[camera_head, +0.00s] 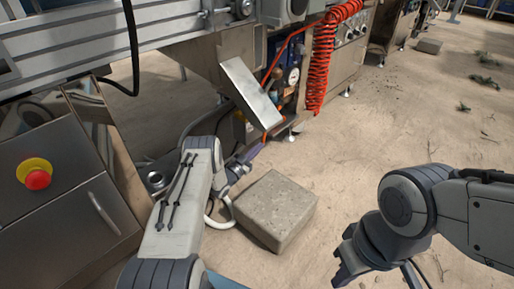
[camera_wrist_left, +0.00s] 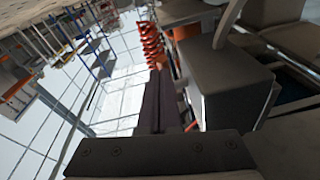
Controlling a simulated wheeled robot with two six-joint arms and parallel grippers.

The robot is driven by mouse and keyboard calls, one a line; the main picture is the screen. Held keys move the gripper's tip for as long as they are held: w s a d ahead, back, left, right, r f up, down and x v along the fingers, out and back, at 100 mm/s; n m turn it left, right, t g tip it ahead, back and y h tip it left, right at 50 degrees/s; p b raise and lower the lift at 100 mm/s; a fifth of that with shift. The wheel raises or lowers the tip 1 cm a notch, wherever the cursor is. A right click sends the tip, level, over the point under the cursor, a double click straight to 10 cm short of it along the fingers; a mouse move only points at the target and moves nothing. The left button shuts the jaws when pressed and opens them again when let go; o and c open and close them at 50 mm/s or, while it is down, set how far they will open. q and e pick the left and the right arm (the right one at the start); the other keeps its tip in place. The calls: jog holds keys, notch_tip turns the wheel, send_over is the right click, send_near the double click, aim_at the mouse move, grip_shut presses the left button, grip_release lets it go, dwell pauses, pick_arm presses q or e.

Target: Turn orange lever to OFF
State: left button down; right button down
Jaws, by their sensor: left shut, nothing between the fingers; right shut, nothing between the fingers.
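I cannot clearly make out the orange lever. In the head view a small orange-red part (camera_head: 265,136) shows just beyond my left gripper (camera_head: 252,156), below a tilted metal plate; I cannot tell if it is the lever. My left gripper is shut and empty, low beside the machine. Its dark fingers also fill the middle of the left wrist view (camera_wrist_left: 160,102), with an orange patch (camera_wrist_left: 186,32) past them. Whether they touch anything is unclear. My right gripper (camera_head: 343,272) is shut and empty over the floor, away from the machine.
A red coiled hose (camera_head: 322,62) hangs from the machine, near a gauge (camera_head: 293,76). The tilted metal plate (camera_head: 250,92) overhangs the left gripper's area. A concrete block (camera_head: 275,208) lies close by. A red stop button (camera_head: 38,179) is at left. Floor at right is open.

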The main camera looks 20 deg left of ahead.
pick_arm(q)
jog(key=p+v, duration=0.5)
jog(key=v, duration=0.5)
jog(key=shift+s, duration=0.25)
